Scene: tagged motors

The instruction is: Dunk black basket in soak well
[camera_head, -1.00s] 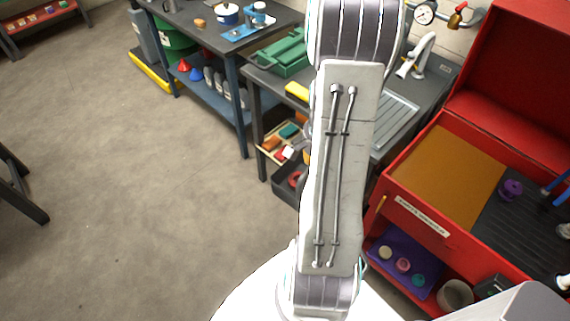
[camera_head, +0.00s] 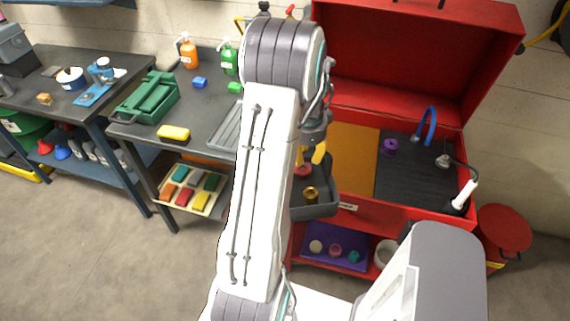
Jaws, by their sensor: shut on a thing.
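The black basket (camera_head: 324,208) hangs at the right side of my arm, in front of the red washer. It holds a brass-coloured part and a red part; its left side is hidden behind my arm. My gripper (camera_head: 312,158), with yellow fingers, is just above the basket and partly hidden by my arm. It is shut on the basket, though the contact itself is not clear. The soak well (camera_head: 355,150) appears to be the amber-brown left section of the open red washer. The basket is outside it, in front of and lower left of it in the picture.
The washer's right half is a black ribbed surface (camera_head: 420,170) with a purple part (camera_head: 390,147), blue hose and white-handled brush. The raised red lid (camera_head: 420,50) stands behind. A grey bench (camera_head: 200,110) stands left; a red can (camera_head: 503,232) stands right.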

